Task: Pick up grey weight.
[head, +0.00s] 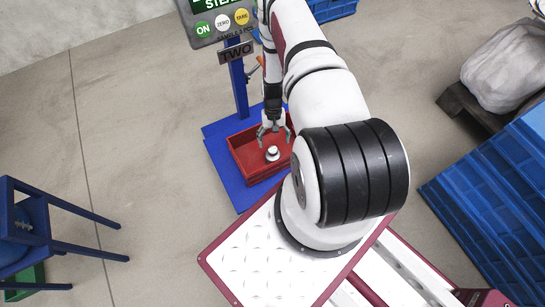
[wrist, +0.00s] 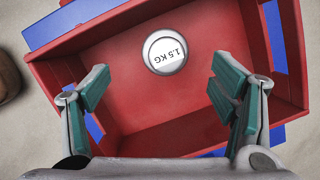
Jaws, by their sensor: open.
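The grey weight (head: 272,154) stands in a red bin (head: 241,159) in the head view. In the wrist view the weight (wrist: 165,51) shows from above as a round grey piece with a white label reading "1.5 KG". It sits near the far wall of the red bin (wrist: 62,78). My gripper (head: 275,134) is open and empty above the bin in the head view. In the wrist view my gripper (wrist: 163,90) has its green-padded fingers spread wide, one on each side, with the weight beyond and between them. They do not touch it.
The bin rests on a blue scale platform (head: 222,172) with a post and a display (head: 218,20) marked "TWO". A blue stand (head: 60,235) is at left. Blue crates (head: 490,190) and a wrapped load (head: 503,70) are at right.

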